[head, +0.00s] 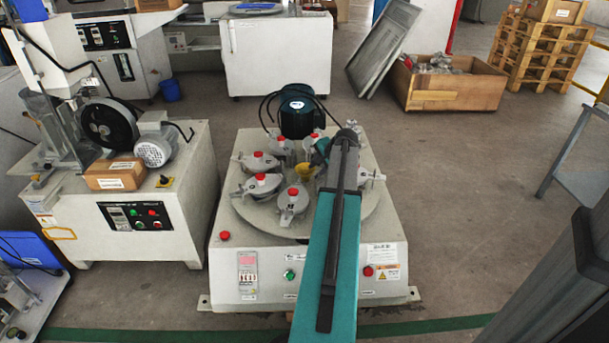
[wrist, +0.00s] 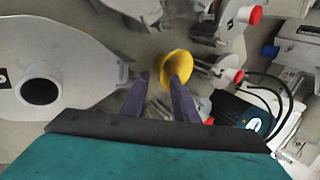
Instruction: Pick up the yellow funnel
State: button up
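The yellow funnel (wrist: 177,66) shows in the wrist view just ahead of my fingertips, nearer the right finger. In the head view the yellow funnel (head: 304,171) is small and partly hidden, near the middle of the machine's round plate. My gripper (wrist: 159,80) has its two purple fingers apart with a gap between them. The right fingertip overlaps the funnel's lower edge in the picture; whether it touches cannot be told. In the head view my gripper (head: 318,157) is over the plate, mostly hidden by my teal arm.
Several grey clamp-like pieces with red knobs stand around the round plate (head: 339,221), close to my gripper. A dark green motor (head: 297,113) with black cables stands behind. A machine with a brown box (head: 115,174) is at left. Open floor lies to the right.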

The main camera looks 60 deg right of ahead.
jog(key=shift+b+x, duration=1.35)
jog(key=shift+x, duration=1.2)
jog(key=shift+w+a+r, duration=0.1)
jog(key=shift+w+a, duration=0.05)
grip_shut()
